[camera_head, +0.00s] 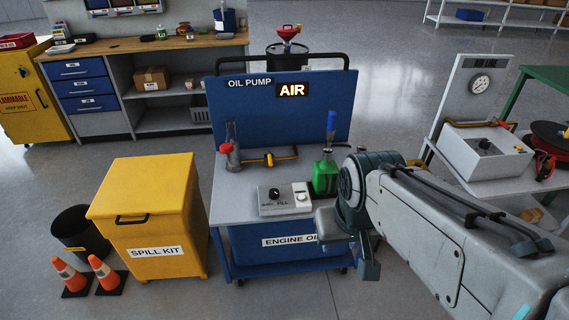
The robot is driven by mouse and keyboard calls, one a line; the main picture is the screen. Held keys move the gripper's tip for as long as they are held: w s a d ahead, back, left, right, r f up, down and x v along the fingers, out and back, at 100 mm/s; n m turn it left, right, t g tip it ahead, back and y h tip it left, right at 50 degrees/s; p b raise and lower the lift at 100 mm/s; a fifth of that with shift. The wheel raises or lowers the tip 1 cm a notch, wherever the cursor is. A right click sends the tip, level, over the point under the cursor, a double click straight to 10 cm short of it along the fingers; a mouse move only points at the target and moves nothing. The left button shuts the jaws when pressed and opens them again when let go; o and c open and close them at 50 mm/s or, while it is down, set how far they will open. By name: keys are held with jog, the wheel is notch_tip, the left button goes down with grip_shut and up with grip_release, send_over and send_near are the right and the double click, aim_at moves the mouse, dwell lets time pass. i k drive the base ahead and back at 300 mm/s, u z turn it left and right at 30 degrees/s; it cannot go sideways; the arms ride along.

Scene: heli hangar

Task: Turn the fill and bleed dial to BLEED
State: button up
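The fill and bleed dial (273,193) is a black knob on a small grey control box (270,208) at the front of the blue oil pump cart's top (222,208). Small lettering sits below the knob; FILL seems readable at its right, but the pointer's setting is too small to tell. A lit AIR sign (292,90) shows on the cart's blue back panel (235,110). My gripper (350,245) is in front of the cart's right side, right of and apart from the control box. Its fingertips are partly hidden by the wrist, and nothing is seen in it.
A green bottle (326,178) stands right behind the box, close to my arm. A red-capped can (229,158) and a yellow-black handle (268,160) are behind. A yellow spill kit bin (150,215) is left, a grey gauge bench (487,160) right.

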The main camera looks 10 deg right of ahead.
aim_at(274, 194)
jog(key=z, duration=0.4)
jog(key=i, duration=1.1)
jog(key=u, duration=0.45)
